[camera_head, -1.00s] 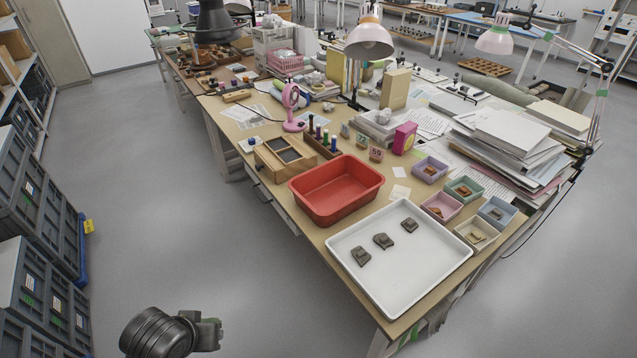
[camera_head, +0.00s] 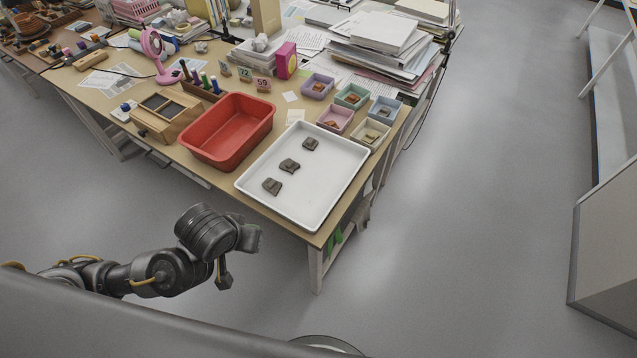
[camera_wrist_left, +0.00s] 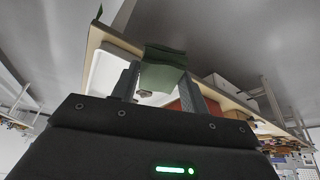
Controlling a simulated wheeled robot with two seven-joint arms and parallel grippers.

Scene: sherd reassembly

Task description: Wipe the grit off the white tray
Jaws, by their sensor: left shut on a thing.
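The white tray (camera_head: 322,178) lies on the near corner of the wooden table, with three dark grey-brown sherds (camera_head: 289,166) in a row on it. I cannot make out grit on it at this size. My left gripper (camera_wrist_left: 163,78) is shut on a green cloth (camera_wrist_left: 164,62), which shows between its fingers in the left wrist view. In the head view the left gripper (camera_head: 248,238) hangs in front of the table's near edge, apart from the tray. The tray (camera_wrist_left: 106,76) also shows beyond the fingers in the wrist view. My right gripper is not in view.
A red basin (camera_head: 228,132) stands left of the tray. Several small coloured boxes (camera_head: 335,120) holding pieces stand behind it. The floor right of the table is clear.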

